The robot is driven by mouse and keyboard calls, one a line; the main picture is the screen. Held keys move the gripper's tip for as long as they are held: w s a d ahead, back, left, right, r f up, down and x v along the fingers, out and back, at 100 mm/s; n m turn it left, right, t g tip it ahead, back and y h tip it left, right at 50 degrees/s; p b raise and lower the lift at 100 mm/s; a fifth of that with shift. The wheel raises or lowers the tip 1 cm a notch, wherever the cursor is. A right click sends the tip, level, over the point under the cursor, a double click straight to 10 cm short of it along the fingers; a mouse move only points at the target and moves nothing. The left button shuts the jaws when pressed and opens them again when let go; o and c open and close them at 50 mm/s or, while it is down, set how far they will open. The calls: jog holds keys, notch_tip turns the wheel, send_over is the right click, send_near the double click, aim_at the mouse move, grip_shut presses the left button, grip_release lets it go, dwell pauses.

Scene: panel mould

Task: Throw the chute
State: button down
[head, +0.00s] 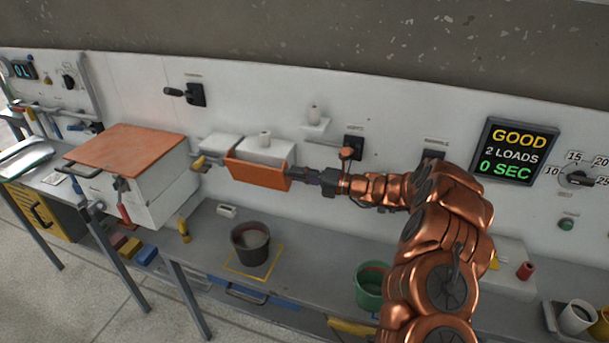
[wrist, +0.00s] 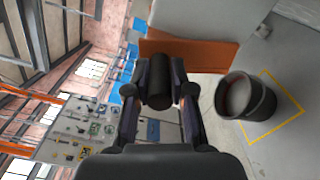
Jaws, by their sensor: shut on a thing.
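The orange chute (head: 257,172) sticks out from a white box on the wall panel, above the grey bench. In the wrist view its orange face (wrist: 195,56) lies just beyond my fingers. My gripper (head: 302,177) is at the chute's right end. In the wrist view my gripper (wrist: 158,92) is shut on a dark cylindrical handle (wrist: 158,80). How the handle joins the chute is hidden. A dark bucket (head: 250,245) stands upright below the chute, inside a yellow square outline on the bench; it also shows in the wrist view (wrist: 236,100).
A white box with an orange lid (head: 125,147) stands at left. A green bucket (head: 370,287) is beside my arm. A display (head: 506,148) reads GOOD, 2 LOADS, 0 SEC. A dark lever (head: 183,93) is on the upper wall. Bench around the dark bucket is mostly clear.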

jog(key=shift+w+d+m, duration=0.15)
jog(key=shift+m, duration=0.25)
jog(key=c, duration=1)
grip_release()
jog(key=shift+v, duration=3.75)
jog(key=shift+c, duration=0.3)
